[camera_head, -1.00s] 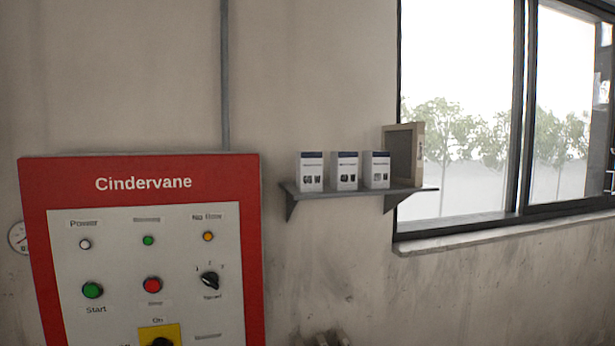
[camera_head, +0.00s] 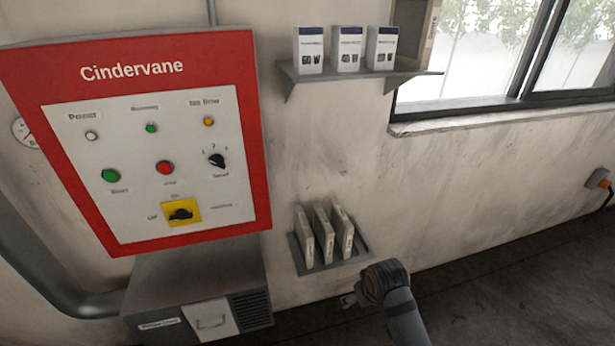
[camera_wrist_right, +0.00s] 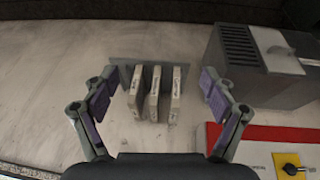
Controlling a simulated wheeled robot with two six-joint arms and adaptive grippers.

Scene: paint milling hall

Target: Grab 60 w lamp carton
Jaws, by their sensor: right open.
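Three white cartons with dark blue tops stand in a row on the upper wall shelf (camera_head: 360,79) in the head view. The left carton (camera_head: 308,50) appears to read 60 W. The middle carton (camera_head: 346,49) appears to read 40 W. The print on the right carton (camera_head: 381,48) is hard to read. My right gripper (camera_head: 348,300) is low in the head view, well below these cartons and near a lower shelf. In the right wrist view my right gripper (camera_wrist_right: 158,88) is open and empty, its fingers apart. My left gripper is not in view.
The lower shelf (camera_head: 298,256) holds three thin upright boxes (camera_head: 325,237), also seen in the wrist view (camera_wrist_right: 154,93). A red-framed Cindervane panel (camera_head: 190,70) and a grey cabinet (camera_head: 190,275) stand left.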

